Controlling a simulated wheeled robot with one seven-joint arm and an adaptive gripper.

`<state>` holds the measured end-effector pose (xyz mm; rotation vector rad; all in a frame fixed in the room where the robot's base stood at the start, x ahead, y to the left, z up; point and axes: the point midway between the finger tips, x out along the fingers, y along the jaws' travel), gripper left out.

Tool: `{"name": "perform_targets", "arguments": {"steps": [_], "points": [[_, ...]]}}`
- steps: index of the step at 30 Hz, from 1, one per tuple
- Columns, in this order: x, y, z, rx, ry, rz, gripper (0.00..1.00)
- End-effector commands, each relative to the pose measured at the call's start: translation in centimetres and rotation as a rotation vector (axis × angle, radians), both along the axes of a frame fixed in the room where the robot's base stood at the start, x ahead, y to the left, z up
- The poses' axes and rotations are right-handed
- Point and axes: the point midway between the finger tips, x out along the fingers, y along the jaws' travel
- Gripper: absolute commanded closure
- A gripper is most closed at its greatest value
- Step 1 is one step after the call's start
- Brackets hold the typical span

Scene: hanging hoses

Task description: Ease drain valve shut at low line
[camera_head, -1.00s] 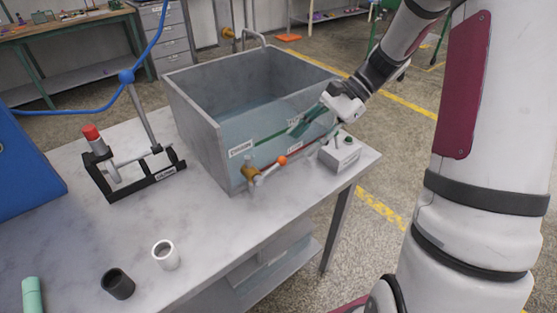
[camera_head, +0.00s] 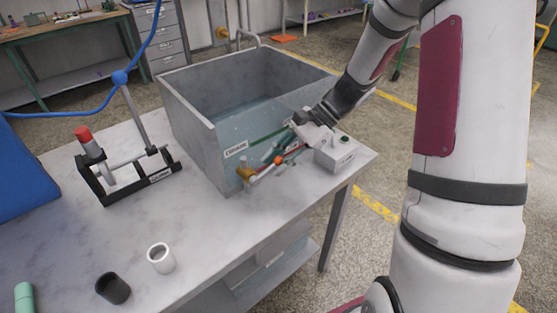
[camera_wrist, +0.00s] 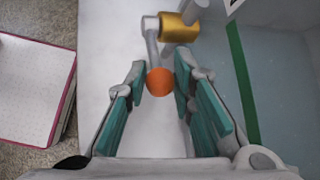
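The metal tank (camera_head: 190,115) stands on the table with a glass front showing a green line (camera_head: 268,137) and, lower, a partly hidden red line. I cannot tell the water's level against them. The brass drain valve (camera_head: 246,174) sits low on the tank's front; it also shows in the wrist view (camera_wrist: 179,27). Its lever points right along the front and ends in an orange knob (camera_head: 278,160). In the wrist view, my gripper (camera_wrist: 160,72) is open, with its teal fingers on either side of the orange knob (camera_wrist: 159,82). I cannot tell whether they touch it.
A grey switch box (camera_head: 335,154) stands right of the valve, close to my gripper. The table front between is clear.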

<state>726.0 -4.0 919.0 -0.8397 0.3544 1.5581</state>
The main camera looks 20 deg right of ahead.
Motion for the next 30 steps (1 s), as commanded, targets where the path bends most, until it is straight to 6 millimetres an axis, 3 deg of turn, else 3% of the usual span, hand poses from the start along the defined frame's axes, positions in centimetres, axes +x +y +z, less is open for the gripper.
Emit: {"name": "perform_targets", "arguments": {"steps": [2,10,21,30], "points": [[0.0,0.0,0.0,0.0,0.0,0.0,1.0],[0.0,-0.1,-0.3,0.021,0.009,-0.001,1.0],[0.2,-0.4,-2.1,0.245,0.082,0.0,1.0],[0.1,-0.4,-2.0,0.267,0.086,0.0,1.0]]}}
